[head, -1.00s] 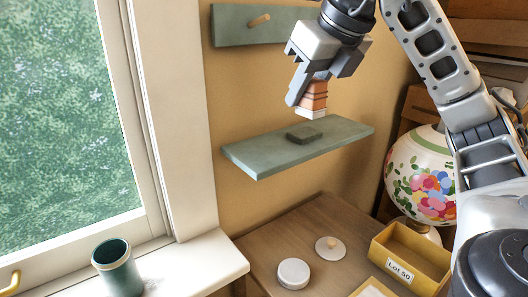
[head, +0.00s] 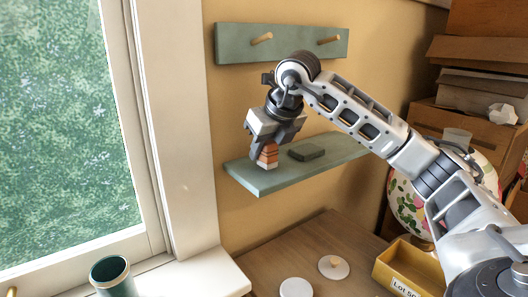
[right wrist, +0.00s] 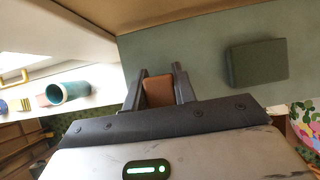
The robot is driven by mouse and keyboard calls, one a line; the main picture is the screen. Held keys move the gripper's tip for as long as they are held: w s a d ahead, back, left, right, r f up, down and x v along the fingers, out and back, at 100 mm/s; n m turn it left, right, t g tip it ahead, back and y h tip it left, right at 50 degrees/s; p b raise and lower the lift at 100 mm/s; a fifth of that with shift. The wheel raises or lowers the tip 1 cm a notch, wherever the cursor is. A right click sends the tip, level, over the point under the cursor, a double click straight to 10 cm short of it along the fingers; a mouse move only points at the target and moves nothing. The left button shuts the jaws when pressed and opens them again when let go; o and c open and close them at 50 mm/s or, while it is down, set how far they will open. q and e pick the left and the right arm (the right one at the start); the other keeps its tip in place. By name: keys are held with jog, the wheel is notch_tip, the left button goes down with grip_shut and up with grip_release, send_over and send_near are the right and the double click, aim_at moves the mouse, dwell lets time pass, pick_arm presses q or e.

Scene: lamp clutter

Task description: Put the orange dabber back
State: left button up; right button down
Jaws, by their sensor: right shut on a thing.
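The orange dabber (head: 268,155), orange-brown with dark bands and a white lower end, is between the fingers of my right gripper (head: 270,152). My right gripper is shut on it, at the left part of the green wall shelf (head: 265,183). The dabber's white end is at the shelf top; I cannot tell whether it touches. In the right wrist view the dabber's brown top (right wrist: 159,90) shows between the two fingers. A dark green block (head: 307,152) lies on the shelf to the right of the dabber. My left gripper is not in view.
A green peg rail (head: 290,50) is on the wall above. A teal cup (head: 113,277) stands on the sill. Below are a white disc (head: 296,288), a knobbed white lid (head: 334,268), a yellow "Lot 50" box (head: 411,262) and a flowered lamp (head: 405,205).

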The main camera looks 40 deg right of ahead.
jog(key=shift+f, duration=0.5)
jog(key=shift+f, duration=0.1)
jog(key=c, duration=1.1)
grip_release()
